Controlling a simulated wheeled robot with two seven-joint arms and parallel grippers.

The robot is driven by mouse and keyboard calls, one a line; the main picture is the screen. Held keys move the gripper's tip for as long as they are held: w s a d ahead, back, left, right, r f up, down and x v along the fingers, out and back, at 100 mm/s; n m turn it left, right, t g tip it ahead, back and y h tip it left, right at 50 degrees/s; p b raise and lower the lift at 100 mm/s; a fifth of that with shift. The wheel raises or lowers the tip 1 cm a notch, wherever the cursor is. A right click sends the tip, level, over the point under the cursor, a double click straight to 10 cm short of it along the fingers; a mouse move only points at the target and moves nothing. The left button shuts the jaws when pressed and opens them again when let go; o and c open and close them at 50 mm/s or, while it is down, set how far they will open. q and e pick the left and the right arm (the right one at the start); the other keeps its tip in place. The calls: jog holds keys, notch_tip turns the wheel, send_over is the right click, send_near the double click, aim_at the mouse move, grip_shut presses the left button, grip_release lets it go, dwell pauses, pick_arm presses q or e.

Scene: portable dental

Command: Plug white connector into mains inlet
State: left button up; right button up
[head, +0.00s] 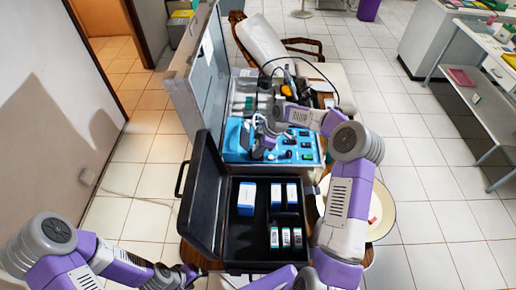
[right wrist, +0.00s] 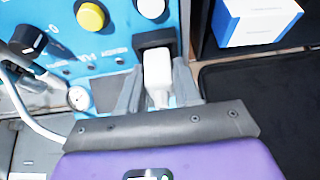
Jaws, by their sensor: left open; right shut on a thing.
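The white connector (right wrist: 157,72) is between the fingers of my right gripper (right wrist: 158,88) in the right wrist view. The gripper is shut on it. The connector's far end meets the black mains inlet (right wrist: 155,38) on the blue panel (right wrist: 112,62); I cannot tell how deep it sits. In the head view my right gripper (head: 262,148) is over the front of the blue unit (head: 292,150), and the connector is too small to make out. My left gripper (head: 185,275) is open and empty at the lower left, beside the black case.
An open black case (head: 262,250) with several blue-and-white boxes lies in front of the blue unit. One box (right wrist: 258,15) shows close to the right gripper. A yellow knob (right wrist: 90,15) and a pale hose (right wrist: 35,125) are left of the inlet. A plate (head: 384,212) is at the right.

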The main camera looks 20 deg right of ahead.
jog(key=shift+s+f, duration=0.1)
jog(key=shift+f, duration=0.2)
dwell(0.4)
jog(key=o, duration=1.1)
jog(key=shift+f, duration=0.2)
jog(key=shift+s, duration=0.1)
jog(key=w+v, duration=0.1)
jog(key=v, duration=0.7)
jog(key=shift+r, duration=0.25)
jog(key=shift+d, duration=0.1)
jog(key=shift+s, duration=0.15)
